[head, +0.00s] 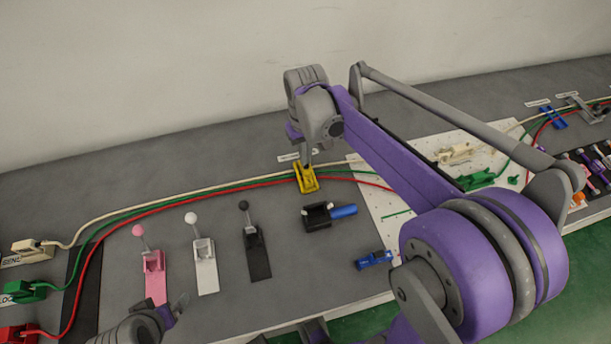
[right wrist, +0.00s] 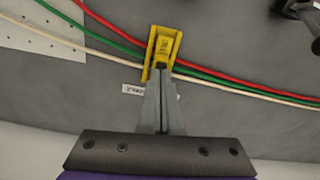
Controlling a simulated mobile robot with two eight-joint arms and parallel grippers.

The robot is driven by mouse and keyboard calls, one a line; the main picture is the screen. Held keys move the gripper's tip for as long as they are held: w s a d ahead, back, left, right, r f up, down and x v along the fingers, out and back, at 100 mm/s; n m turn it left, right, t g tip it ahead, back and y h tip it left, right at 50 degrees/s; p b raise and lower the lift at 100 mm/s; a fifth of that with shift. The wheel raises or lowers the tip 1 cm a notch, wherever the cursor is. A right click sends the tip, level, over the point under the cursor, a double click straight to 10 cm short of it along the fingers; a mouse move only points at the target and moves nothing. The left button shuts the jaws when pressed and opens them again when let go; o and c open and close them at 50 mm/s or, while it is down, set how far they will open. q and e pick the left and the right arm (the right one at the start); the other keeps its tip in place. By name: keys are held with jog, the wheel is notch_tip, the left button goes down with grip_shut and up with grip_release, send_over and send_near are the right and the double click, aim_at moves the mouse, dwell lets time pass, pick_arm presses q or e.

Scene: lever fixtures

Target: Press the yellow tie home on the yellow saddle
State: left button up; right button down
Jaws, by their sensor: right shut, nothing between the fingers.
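The yellow saddle (head: 308,187) stands on the grey bench in the middle of the head view, with the cream, green and red cables running to it. In the right wrist view the saddle (right wrist: 176,46) has side walls, and the yellow tie (right wrist: 163,45) shows between them. How deep the tie sits I cannot tell. My right gripper (right wrist: 161,68) is shut and empty, its tips at the near end of the tie; contact is unclear. In the head view my right gripper (head: 307,163) comes down over the saddle. My left gripper (head: 172,312) is at the bottom left, its jaws unclear.
Pink (head: 154,275), white (head: 206,270) and black (head: 256,255) lever fixtures stand left of the saddle. A black fixture with a blue handle (head: 343,211) and a blue piece (head: 374,259) lie to the right. A white perforated board (head: 395,205) is partly behind my right arm.

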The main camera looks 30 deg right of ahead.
pick_arm(q)
jog(key=shift+f+b, duration=0.35)
jog(key=shift+f, duration=0.05)
pick_arm(e)
jog(key=shift+f, duration=0.6)
pick_arm(q)
jog(key=shift+r, duration=0.1)
pick_arm(e)
jog(key=shift+r, duration=0.15)
pick_arm(q)
jog(key=r+p, duration=0.3)
jog(key=shift+w, duration=0.25)
pick_arm(e)
notch_tip(320, 180, up, 4)
jog(key=shift+f, duration=0.1)
pick_arm(q)
jog(key=shift+r+p, duration=0.45)
jog(key=shift+r, duration=0.05)
pick_arm(e)
notch_tip(320, 180, up, 11)
jog(key=shift+f, duration=0.2)
